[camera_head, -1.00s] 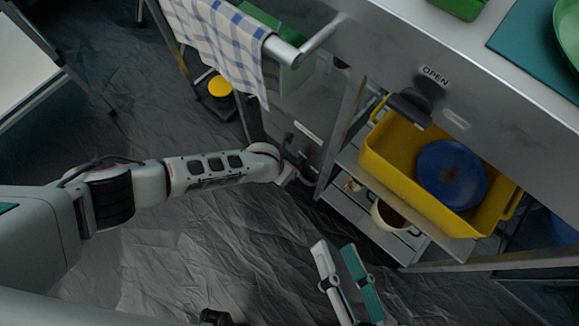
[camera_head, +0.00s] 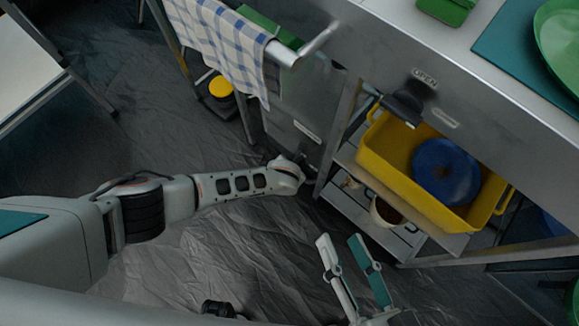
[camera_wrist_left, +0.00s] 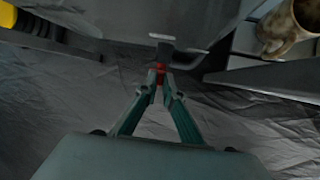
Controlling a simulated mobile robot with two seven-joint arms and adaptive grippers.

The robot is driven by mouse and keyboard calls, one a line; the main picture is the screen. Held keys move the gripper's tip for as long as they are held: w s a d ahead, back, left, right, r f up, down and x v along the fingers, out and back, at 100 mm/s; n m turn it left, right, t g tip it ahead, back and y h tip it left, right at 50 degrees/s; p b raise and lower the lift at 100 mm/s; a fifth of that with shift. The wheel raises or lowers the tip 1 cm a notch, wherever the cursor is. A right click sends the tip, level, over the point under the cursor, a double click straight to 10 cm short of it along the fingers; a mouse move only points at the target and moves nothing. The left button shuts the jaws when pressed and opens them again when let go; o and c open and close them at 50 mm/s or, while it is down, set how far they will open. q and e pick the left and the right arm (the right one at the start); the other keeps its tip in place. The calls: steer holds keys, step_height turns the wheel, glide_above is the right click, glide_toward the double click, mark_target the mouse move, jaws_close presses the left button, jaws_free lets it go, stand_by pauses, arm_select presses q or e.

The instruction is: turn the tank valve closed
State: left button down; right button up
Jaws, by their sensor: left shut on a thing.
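In the left wrist view my left gripper (camera_wrist_left: 160,90) is shut on a small red piece (camera_wrist_left: 160,69), which looks like the tank valve's handle. A grey metal part (camera_wrist_left: 163,42) stands just beyond it. The tank itself I cannot make out. In the head view my left arm reaches to the metal unit beside the shelf, and its fingers and the valve are hidden there. My right gripper (camera_head: 357,262) is open and empty, low over the floor, away from the shelf.
A dark knob (camera_head: 403,106) under an "OPEN" label sits on the counter front. Below are a yellow tub (camera_head: 384,152) with a blue lid (camera_head: 446,172) and a mug (camera_head: 385,214). A checked towel (camera_head: 222,36) hangs on a rail.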

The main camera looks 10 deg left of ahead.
arm_select(q)
steer(key=shift+s+d+f+t+y, duration=0.1)
steer(key=shift+s+f+t+y, duration=0.15)
steer(key=shift+t+y, duration=0.3)
steer(key=c, duration=2.2)
jaws_free()
steer(key=shift+r, duration=0.1)
